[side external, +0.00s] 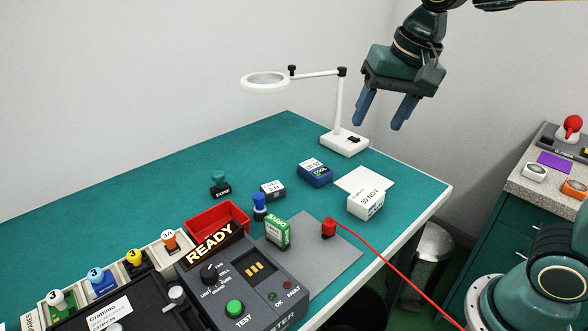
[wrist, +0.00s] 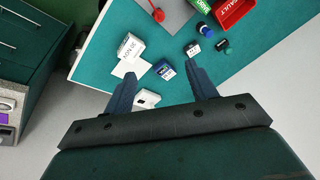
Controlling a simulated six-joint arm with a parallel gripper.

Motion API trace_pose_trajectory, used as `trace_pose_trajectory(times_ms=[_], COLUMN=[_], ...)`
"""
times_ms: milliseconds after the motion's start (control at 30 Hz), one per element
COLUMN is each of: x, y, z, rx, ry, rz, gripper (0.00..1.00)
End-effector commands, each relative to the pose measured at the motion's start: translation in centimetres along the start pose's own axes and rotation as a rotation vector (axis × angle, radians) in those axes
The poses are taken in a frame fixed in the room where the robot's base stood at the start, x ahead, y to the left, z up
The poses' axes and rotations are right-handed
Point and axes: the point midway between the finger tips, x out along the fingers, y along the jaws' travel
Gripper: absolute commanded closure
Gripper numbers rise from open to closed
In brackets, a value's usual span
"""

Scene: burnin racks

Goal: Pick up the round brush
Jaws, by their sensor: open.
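My gripper (side external: 378,126) hangs high above the back right of the green bench, open and empty, with its two blue fingers apart and pointing down. In the wrist view my gripper (wrist: 160,69) frames the bench far below. I cannot surely tell which thing is the round brush. A small upright blue piece with a round knob (side external: 259,206) stands beside the red bin; it also shows in the wrist view (wrist: 203,30). A dark green knobbed piece with a labelled base (side external: 220,183) stands behind it. Both are well away from my gripper.
A white magnifier lamp (side external: 344,142) stands close below my gripper. A blue box (side external: 314,173), white box (side external: 366,205), green box (side external: 277,232) and red bin (side external: 217,218) are on the bench. A tester (side external: 250,290) is in front; a red cable (side external: 385,262) crosses the edge. The left back is clear.

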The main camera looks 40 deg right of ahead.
Motion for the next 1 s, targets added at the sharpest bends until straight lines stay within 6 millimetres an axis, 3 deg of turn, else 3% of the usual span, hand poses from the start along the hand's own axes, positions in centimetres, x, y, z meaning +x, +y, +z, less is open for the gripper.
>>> trace_pose_trajectory(times_ms=[467, 1000], x=[6.3, 17.3], y=[-7.9, -15.4], z=[-5.5, -8.2], rx=[0.4, 0.84], ry=[-0.093, -0.13], rz=[0.094, 0.245], gripper=[0.43, 0.43])
